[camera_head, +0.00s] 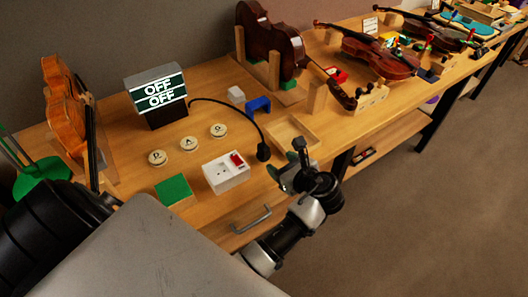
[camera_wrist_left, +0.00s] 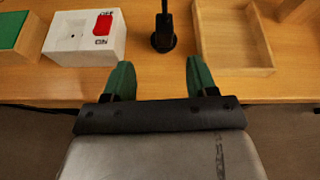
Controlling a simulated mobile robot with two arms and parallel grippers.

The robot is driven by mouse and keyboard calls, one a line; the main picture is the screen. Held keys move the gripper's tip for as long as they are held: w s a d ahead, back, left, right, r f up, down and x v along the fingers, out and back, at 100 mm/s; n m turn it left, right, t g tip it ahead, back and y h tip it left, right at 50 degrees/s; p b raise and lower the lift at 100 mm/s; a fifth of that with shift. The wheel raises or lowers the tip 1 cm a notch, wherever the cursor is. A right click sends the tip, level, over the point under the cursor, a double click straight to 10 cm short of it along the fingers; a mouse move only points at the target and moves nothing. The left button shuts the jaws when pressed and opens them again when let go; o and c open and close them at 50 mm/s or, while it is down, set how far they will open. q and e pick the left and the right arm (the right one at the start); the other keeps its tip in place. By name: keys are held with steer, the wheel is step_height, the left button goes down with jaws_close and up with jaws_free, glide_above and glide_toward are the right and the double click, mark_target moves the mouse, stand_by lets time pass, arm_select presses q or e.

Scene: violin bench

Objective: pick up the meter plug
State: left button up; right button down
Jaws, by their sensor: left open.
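The meter plug (camera_head: 263,152) is black, on the end of a black cable, and lies on the bench just right of the white socket box (camera_head: 226,173). In the left wrist view the plug (camera_wrist_left: 163,40) sits ahead of my gripper, roughly centred between the fingers. My left gripper (camera_head: 286,161) is open and empty at the bench's front edge, a short way right of the plug. Its green fingers (camera_wrist_left: 159,75) are apart and do not touch the plug. My right gripper is not in view.
The socket box has a red switch. A green block (camera_head: 174,190) and round discs (camera_head: 189,144) lie to its left. A shallow wooden tray (camera_wrist_left: 233,38) lies right of the plug. Violins stand further back.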

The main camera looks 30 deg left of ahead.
mark_target(265, 147)
arm_select(q)
steer(key=shift+w+d+r+m, duration=0.15)
steer(key=shift+w+r+m, duration=0.25)
steer(key=shift+w, duration=0.05)
steer(key=shift+w+a+f+y+b, duration=0.15)
steer(key=shift+a+y+b, duration=0.15)
steer(key=shift+b, duration=0.2)
steer(key=b+x, duration=0.3)
steer(key=x, duration=0.1)
steer(key=shift+w+a+b, duration=0.2)
steer(key=shift+a+b, duration=0.15)
steer(key=shift+b, duration=0.05)
steer(key=b+x, duration=0.3)
steer(key=b, duration=0.2)
steer(key=shift+a+f, duration=0.25)
steer(key=shift+f, duration=0.25)
steer(key=shift+w+a+f+b, duration=0.1)
steer(key=shift+a+b, duration=0.25)
steer(key=shift+b, duration=0.25)
steer(key=shift+w+a, duration=0.15)
steer(key=shift+a, duration=0.2)
steer(key=shift+c, duration=0.3)
